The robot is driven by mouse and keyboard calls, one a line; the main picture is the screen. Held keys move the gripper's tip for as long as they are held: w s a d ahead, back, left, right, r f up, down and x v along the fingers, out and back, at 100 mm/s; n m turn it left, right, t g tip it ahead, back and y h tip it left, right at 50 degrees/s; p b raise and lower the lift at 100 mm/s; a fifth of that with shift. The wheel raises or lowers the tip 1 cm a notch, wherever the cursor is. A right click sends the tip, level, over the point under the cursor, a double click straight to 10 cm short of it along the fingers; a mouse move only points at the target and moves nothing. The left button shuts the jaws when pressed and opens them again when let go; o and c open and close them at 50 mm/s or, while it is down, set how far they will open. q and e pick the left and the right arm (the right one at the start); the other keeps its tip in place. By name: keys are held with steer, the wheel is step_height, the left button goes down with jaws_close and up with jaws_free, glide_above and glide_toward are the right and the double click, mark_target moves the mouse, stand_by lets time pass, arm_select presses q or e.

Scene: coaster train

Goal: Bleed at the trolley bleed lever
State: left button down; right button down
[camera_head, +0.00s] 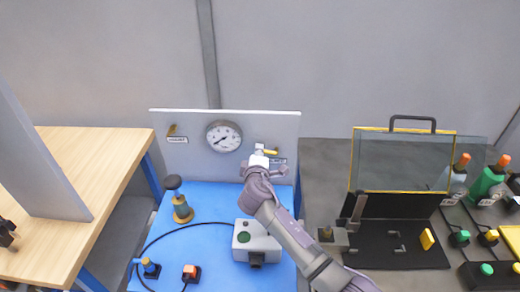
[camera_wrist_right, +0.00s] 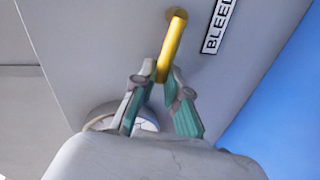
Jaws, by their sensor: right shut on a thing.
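The trolley's upright grey panel (camera_head: 190,165) carries the yellow bleed lever (camera_head: 271,152), mostly hidden by my gripper in the head view. In the right wrist view the yellow lever (camera_wrist_right: 172,45) runs from a round pivot on the panel beside a label reading "BLEED". My right gripper (camera_head: 262,150) is at the panel. In the wrist view its teal-padded fingers (camera_wrist_right: 158,82) are closed on the lever's free end. My left gripper is not in view.
A round gauge (camera_head: 224,137) and another small yellow lever (camera_head: 173,129) are on the panel. The blue trolley top (camera_head: 215,205) holds a brass-and-black fitting (camera_head: 180,205) and a grey box (camera_head: 250,240). A wooden bench (camera_head: 95,160) is left; a clear-lidded black case (camera_head: 400,215) is right.

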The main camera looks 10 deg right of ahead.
steer(key=shift+a+f+n+h, duration=0.1)
steer(key=shift+f+n+h, duration=0.2)
steer(key=shift+f+n, duration=0.35)
steer(key=shift+r+n, duration=0.1)
steer(key=shift+n, duration=0.15)
steer(key=c, duration=1.2)
jaws_free()
steer(key=v, duration=1.2)
steer(key=shift+r, duration=0.15)
